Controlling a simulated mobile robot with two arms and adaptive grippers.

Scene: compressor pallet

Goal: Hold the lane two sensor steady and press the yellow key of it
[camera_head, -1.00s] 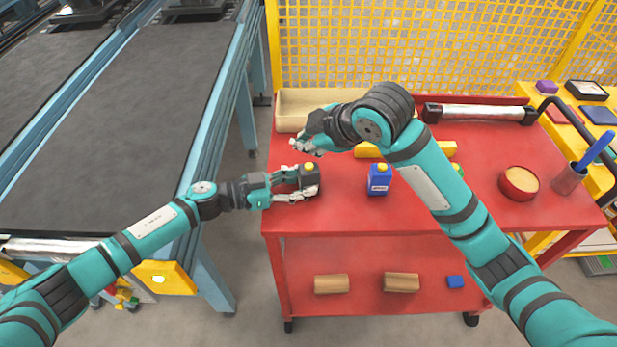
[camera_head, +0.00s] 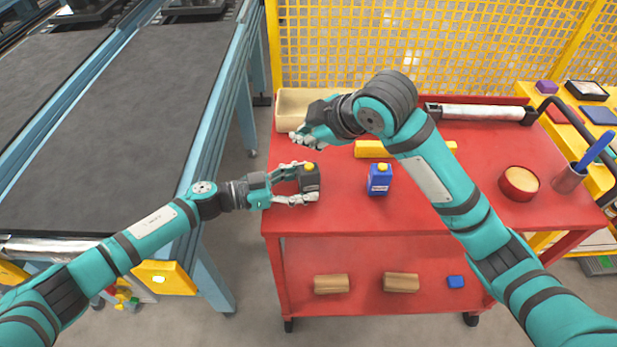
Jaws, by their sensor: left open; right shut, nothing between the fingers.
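A small dark grey sensor (camera_head: 311,183) with a yellow key (camera_head: 309,167) on top stands upright at the left edge area of the red cart top. My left gripper (camera_head: 302,182) is open, with one finger on the far side and one on the near side of the dark sensor; I cannot tell whether they touch it. My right gripper (camera_head: 300,138) is shut and empty, above and behind the sensor, apart from the yellow key. A blue box (camera_head: 379,181) with a yellow top and a white label stands to the right. I cannot read which one is lane two.
The red cart (camera_head: 340,219) also holds a beige tray (camera_head: 291,107), a yellow bar (camera_head: 370,149), a roller (camera_head: 483,112) and a red bowl (camera_head: 519,183). My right arm crosses above the cart. A conveyor (camera_head: 110,130) lies left; yellow mesh (camera_head: 420,50) stands behind.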

